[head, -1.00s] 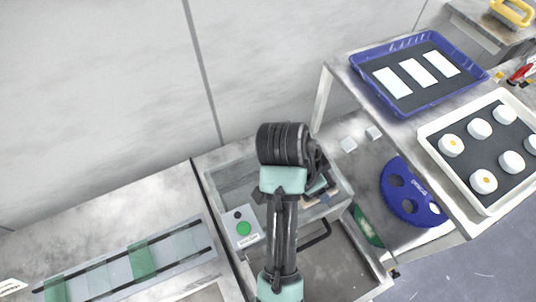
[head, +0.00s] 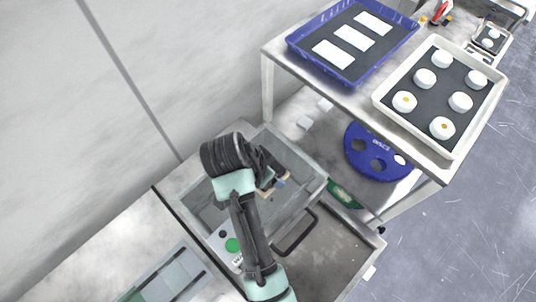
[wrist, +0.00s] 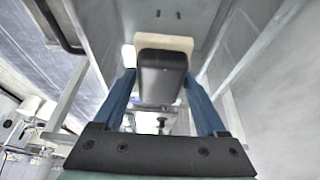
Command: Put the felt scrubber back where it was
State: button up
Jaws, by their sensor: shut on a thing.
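The felt scrubber (wrist: 162,72), a black block with a cream felt edge, sits between the two blue fingers of my gripper (wrist: 160,88) in the wrist view. My gripper is shut on it. In the head view my gripper (head: 268,182) is over the grey open-topped basin (head: 306,166), mostly hidden behind my arm. A small tan and blue-grey patch shows beside it there; I cannot tell which part is the scrubber. Whether the scrubber touches the basin is not clear.
A panel with a green button (head: 233,245) is at the basin's near left. A shelf stands right, with a blue tray (head: 347,83) and a white tray of round pucks (head: 381,98) on top. A blue holed disc (head: 357,146) is below. A dark handle (head: 297,232) is in front.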

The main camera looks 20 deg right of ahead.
jog(key=shift+f, duration=0.45)
jog(key=shift+f, duration=0.1)
jog(key=o, duration=1.2)
jog(key=shift+o, duration=0.2)
jog(key=b+v, duration=0.2)
jog(key=v, duration=0.5)
jog(key=shift+w+a+r, duration=0.15)
jog(key=shift+a+r, duration=0.05)
jog(key=shift+r, duration=0.1)
jog(key=shift+p+v, duration=2.35)
jog(key=shift+p, duration=0.05)
jog(key=shift+d, duration=0.1)
